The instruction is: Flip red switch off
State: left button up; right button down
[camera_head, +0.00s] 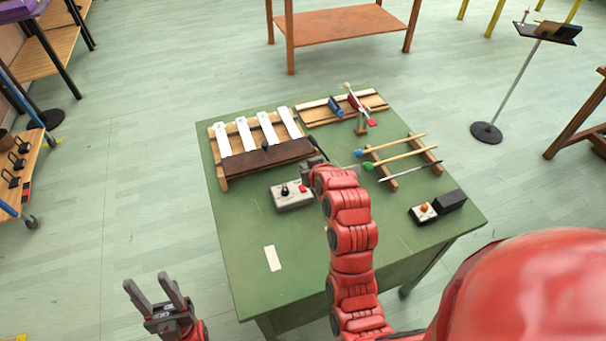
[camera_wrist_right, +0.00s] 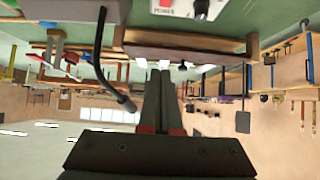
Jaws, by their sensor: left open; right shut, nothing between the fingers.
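A light grey switch box (camera_head: 291,203) with a red switch (camera_head: 303,188) and a black knob (camera_head: 285,189) sits on the green table. In the right wrist view the box (camera_wrist_right: 222,8) shows upside down at the top edge, with part of the red switch (camera_wrist_right: 166,5) cut off by the frame. My right gripper (camera_head: 314,163) is shut and empty, just behind and right of the box, above the table. Its closed fingers (camera_wrist_right: 161,92) are apart from the box. Which way the switch is tipped is too small to tell. My left gripper (camera_head: 157,290) is open and empty, left of the table.
Behind the box stands a wooden frame with white bars (camera_head: 243,133) and a brown front board (camera_head: 262,163). Mallets (camera_head: 400,152) on a rack lie to the right. A small box with an orange knob (camera_head: 424,212) sits at the right. A white card (camera_head: 272,258) lies on the front left tabletop.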

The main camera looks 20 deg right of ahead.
jog(key=shift+s+r+b, duration=0.15)
jog(key=shift+s+r, duration=0.35)
jog(key=shift+r, duration=0.2)
jog(key=shift+s+r+b, duration=0.15)
jog(key=shift+s+r, duration=0.3)
jog(key=shift+r, duration=0.2)
